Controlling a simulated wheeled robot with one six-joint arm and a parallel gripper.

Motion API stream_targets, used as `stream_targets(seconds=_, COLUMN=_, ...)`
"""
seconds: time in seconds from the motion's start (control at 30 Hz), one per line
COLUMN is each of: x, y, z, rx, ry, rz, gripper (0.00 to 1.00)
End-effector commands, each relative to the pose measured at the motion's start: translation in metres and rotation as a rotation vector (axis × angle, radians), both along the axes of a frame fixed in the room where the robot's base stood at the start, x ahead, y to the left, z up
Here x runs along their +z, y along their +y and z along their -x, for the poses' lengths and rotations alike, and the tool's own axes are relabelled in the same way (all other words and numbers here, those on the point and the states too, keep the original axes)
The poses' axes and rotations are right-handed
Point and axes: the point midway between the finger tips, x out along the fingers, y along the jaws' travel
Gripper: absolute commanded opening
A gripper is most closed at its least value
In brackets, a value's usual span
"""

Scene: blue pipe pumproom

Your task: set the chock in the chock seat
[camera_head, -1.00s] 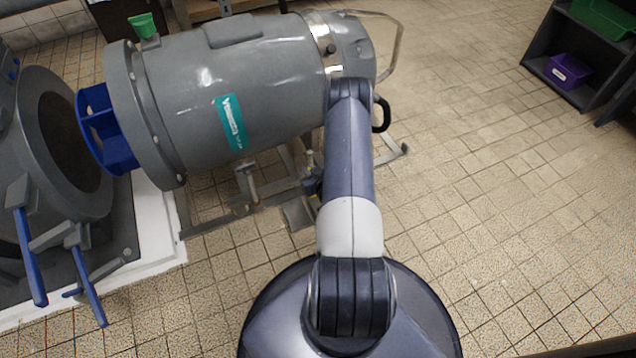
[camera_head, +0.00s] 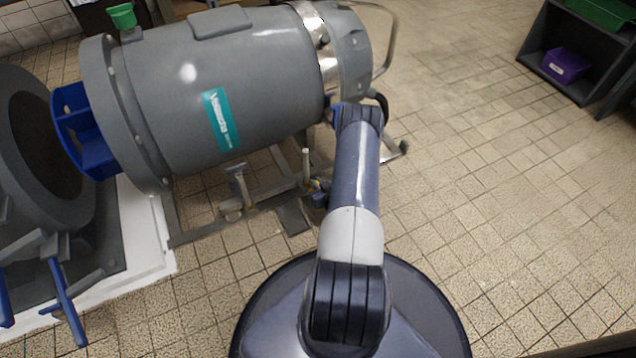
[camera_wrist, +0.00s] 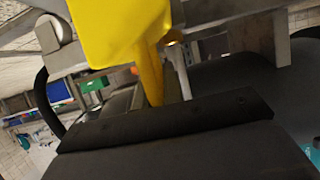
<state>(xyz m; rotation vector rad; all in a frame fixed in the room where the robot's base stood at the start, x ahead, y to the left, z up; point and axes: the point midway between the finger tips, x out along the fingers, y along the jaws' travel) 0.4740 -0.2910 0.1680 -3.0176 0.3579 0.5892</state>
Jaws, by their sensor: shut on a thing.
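In the wrist view a bright yellow piece (camera_wrist: 115,28), which looks like the chock, fills the top, close to the camera. Its narrow yellow part reaches down to the black edge of my gripper (camera_wrist: 160,118). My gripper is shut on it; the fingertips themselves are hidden. I cannot clearly pick out the chock seat; a dark flat plate (camera_head: 293,218) lies low by the frame.
A large grey machine (camera_head: 250,85) on a metal frame (camera_head: 258,207) stands just beyond my arm. A grey flanged pipe end (camera_head: 45,150) with blue levers is at the left. A dark shelf (camera_head: 575,80) with a purple bin (camera_head: 565,65) is at the far right. The tiled floor at right is clear.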

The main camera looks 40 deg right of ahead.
Motion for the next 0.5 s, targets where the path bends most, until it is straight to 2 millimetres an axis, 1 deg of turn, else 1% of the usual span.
stream_targets(seconds=0.03, x=-0.006, y=0.0, z=0.0, rx=0.0, ry=-0.001, rz=0.0, gripper=0.0)
stream_targets(seconds=0.5, x=-0.038, y=0.0, z=0.0, rx=0.0, ry=-0.001, rz=0.0, gripper=0.0)
